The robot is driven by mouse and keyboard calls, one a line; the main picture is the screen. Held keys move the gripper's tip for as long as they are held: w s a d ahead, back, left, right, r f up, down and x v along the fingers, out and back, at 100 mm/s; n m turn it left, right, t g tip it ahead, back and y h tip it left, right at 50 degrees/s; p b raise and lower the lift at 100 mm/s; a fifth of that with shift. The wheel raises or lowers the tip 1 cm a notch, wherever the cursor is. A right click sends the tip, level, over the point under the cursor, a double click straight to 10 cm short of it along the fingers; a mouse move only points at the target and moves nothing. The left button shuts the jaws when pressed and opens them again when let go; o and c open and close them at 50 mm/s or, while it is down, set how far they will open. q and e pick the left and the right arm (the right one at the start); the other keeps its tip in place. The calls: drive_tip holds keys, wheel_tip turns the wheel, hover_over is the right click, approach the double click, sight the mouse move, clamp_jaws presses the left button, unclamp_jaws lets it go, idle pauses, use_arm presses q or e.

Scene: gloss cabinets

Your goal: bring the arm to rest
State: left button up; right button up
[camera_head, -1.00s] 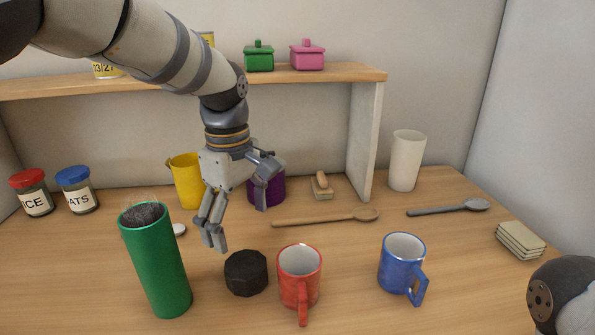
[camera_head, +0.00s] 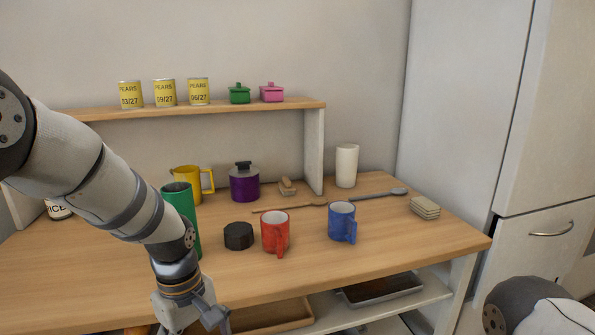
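My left arm comes in from the left, and my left gripper (camera_head: 205,320) hangs at the bottom edge of the view, low in front of the worktop (camera_head: 350,265). Its fingertips are cut off or hard to make out, so I cannot tell whether it is open or shut. The arm covers part of the tall green canister (camera_head: 182,205). Only a part of my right arm (camera_head: 540,310) shows at the lower right; its gripper is out of view.
A black lid (camera_head: 238,236), a red mug (camera_head: 275,232) and a blue mug (camera_head: 342,223) stand near the front. A purple pot (camera_head: 244,184), yellow jug (camera_head: 189,180) and white cup (camera_head: 346,166) stand behind. Below are a wooden tray (camera_head: 268,316) and a dark tray (camera_head: 380,288).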

use_arm(q)
drive_tip(key=s+a+f+m+g, duration=0.15)
drive_tip(key=s+f+m, duration=0.35)
drive_tip(key=s+f, duration=1.15)
drive_tip(key=s+a+m, duration=0.2)
drive_tip(key=s, duration=0.8)
drive_tip(key=s+a+m+p, duration=0.1)
drive_tip(key=s+a+m, duration=0.1)
drive_tip(key=s, duration=0.9)
drive_tip(key=shift+s+m+y, duration=0.15)
drive_tip(key=shift+m+y, duration=0.15)
drive_tip(key=shift+m, duration=0.3)
